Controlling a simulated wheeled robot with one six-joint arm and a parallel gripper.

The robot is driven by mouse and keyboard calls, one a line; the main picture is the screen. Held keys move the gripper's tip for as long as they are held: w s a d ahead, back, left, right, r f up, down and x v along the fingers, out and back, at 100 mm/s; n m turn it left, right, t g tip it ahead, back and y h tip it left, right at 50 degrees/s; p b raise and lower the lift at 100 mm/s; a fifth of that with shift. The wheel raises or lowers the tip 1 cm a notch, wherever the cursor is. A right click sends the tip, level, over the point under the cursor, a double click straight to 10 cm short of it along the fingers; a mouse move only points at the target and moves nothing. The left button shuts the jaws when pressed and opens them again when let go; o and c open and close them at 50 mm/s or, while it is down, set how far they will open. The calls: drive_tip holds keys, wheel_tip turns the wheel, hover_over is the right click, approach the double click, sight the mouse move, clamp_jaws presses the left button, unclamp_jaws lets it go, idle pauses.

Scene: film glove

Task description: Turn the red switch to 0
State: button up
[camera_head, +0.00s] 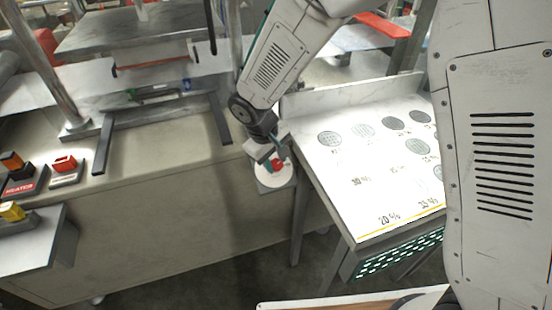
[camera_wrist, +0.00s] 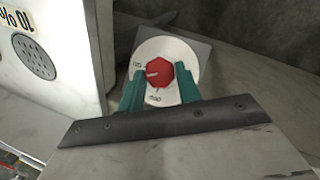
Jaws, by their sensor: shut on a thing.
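The red switch (camera_wrist: 158,72) is a red knob on a round white dial (camera_wrist: 150,50), seen near the top middle of the wrist view. The dial has small printed marks, too small to read surely. In the head view the red switch (camera_head: 277,164) shows partly under my gripper, on the white dial (camera_head: 273,178) beside the white table. My gripper (camera_wrist: 158,84) has teal fingers, one on each side of the red knob, and is shut on it. The gripper (camera_head: 276,160) also shows in the head view, where my arm hides part of the knob.
A white lit table (camera_head: 350,190) with dark round samples stands right of the dial. A grey workbench (camera_head: 170,170) lies to the left. A red switch box labelled HEATER (camera_head: 22,182), an orange-red switch (camera_head: 64,164) and a yellow button (camera_head: 12,211) are at the far left.

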drive_tip(key=n+t, duration=0.1)
drive_tip(key=n, duration=0.1)
drive_tip(key=n+h, duration=0.1)
drive_tip(key=n, duration=0.1)
drive_tip(key=n+t+h, duration=0.1)
drive_tip(key=n, duration=0.1)
drive_tip(key=shift+s+a+f+t, duration=0.1)
drive_tip(key=shift+s+a+t, duration=0.1)
drive_tip(key=shift+s+t, duration=0.1)
drive_tip(key=n+t, duration=0.1)
drive_tip(key=n, duration=0.1)
drive_tip(key=n+t, duration=0.1)
drive_tip(key=n, duration=0.2)
drive_tip(key=shift+s+f+t, duration=0.1)
drive_tip(key=shift+s+t, duration=0.05)
drive_tip(key=shift+t, duration=0.25)
drive_tip(key=shift+n, duration=0.3)
drive_tip(key=o, duration=1)
drive_tip(key=shift+d, duration=0.1)
drive_tip(key=shift+c, duration=0.2)
drive_tip(key=v, duration=0.7)
drive_tip(key=shift+s+a+r, duration=0.2)
drive_tip(key=shift+s+r, duration=0.05)
drive_tip(key=shift+s, duration=0.05)
